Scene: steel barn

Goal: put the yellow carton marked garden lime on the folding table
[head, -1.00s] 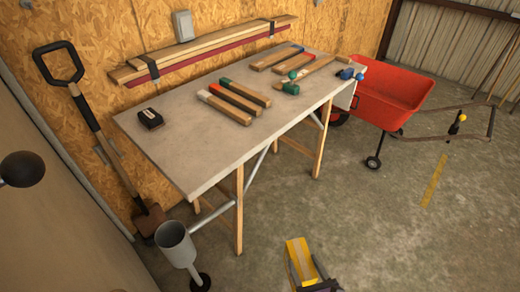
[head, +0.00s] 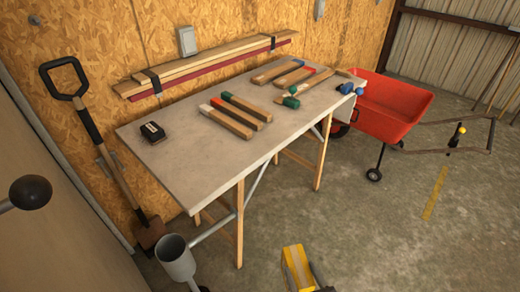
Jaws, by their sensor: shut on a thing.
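The yellow carton (head: 297,268) is at the bottom edge of the head view, in front of the folding table and apart from it. My gripper (head: 318,280) is shut on it; only a dark part of the gripper shows at the carton's right side, and the rest is cut off by the frame. No marking on the carton can be read. The folding table (head: 185,172) has a grey top on wooden legs and stands against the chipboard wall. The front left part of its top is bare.
Several wooden bars with coloured ends (head: 226,121) and a green-headed mallet (head: 291,102) lie on the table's back and right parts. A small black block (head: 153,132) sits at the left. A grey cup-like holder (head: 176,258) stands near the front left leg. A red wheelbarrow (head: 395,108) stands right.

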